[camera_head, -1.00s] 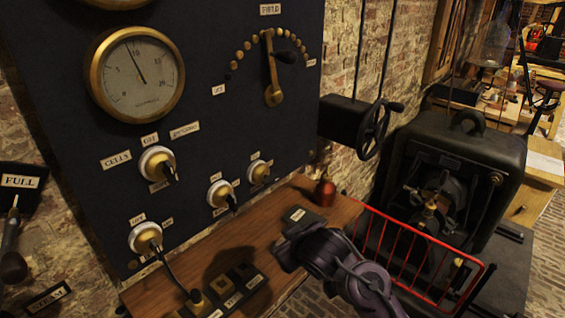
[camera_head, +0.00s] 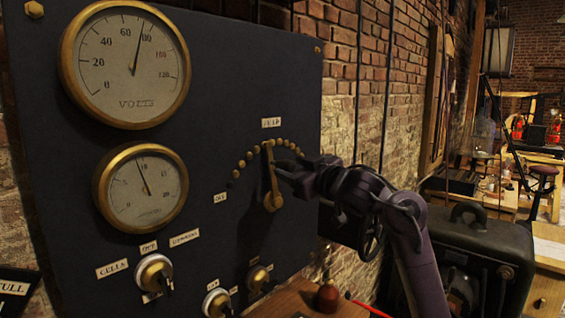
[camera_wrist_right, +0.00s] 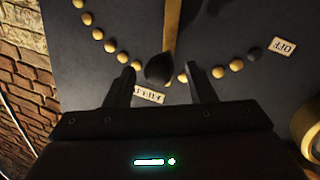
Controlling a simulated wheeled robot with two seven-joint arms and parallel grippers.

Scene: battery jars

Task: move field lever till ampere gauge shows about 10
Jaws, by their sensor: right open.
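The field lever (camera_head: 271,188) is a brass arm on the dark panel, pointing nearly straight up among an arc of brass studs. Its black knob (camera_wrist_right: 160,69) shows in the right wrist view, between the two fingers of my right gripper (camera_wrist_right: 159,72), with gaps at both sides. In the head view my right gripper (camera_head: 285,168) is at the lever's upper part and hides the knob. The ampere gauge (camera_head: 143,190) is the lower brass-rimmed dial; its needle points close to the 10 mark, slightly left of upright. My left gripper is out of view.
A volt gauge (camera_head: 125,65) above reads about 80. Small knobs, including one by the CELLS label (camera_head: 112,268), line the lower panel. A dark machine (camera_head: 462,250) stands at the right.

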